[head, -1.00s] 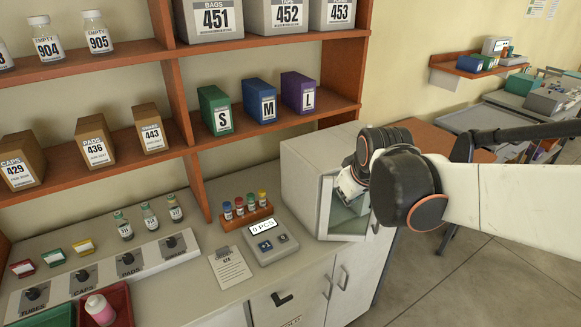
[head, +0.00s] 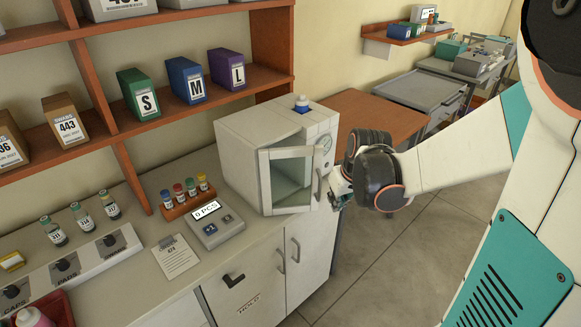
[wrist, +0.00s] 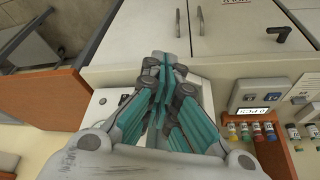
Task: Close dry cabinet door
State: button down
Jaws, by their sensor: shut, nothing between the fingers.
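The dry cabinet (head: 245,150) is a white box on the right end of the counter. Its glass-windowed door (head: 290,180) stands partly open, swung out from the front, with a handle (head: 318,186) on its right edge. My gripper (head: 338,196) is just right of the door's free edge, close to the handle. I cannot tell whether it touches the door. In the wrist view the teal fingers (wrist: 166,70) are together with nothing between them. The gripper hides much of what lies under it there.
A scale (head: 213,224) and a rack of coloured-cap vials (head: 188,197) stand left of the cabinet. A clipboard (head: 176,256) lies farther left. Shelving with labelled boxes is behind. Open floor (head: 385,265) lies right of the counter.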

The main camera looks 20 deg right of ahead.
jog(key=w+f+b, duration=0.2)
jog(key=w+f, duration=0.2)
jog(key=w, duration=0.1)
jog(key=shift+w+f, duration=0.2)
jog(key=shift+w, duration=0.15)
jog(key=shift+d, duration=0.1)
jog(key=w+d+n+y, duration=0.1)
jog(key=w+d+n, duration=0.1)
jog(key=w, duration=0.3)
jog(key=w+d+n+y, duration=0.1)
jog(key=w+d+n, duration=0.1)
jog(key=w, duration=0.4)
jog(key=shift+w+n, duration=0.25)
jog(key=shift+n, duration=0.65)
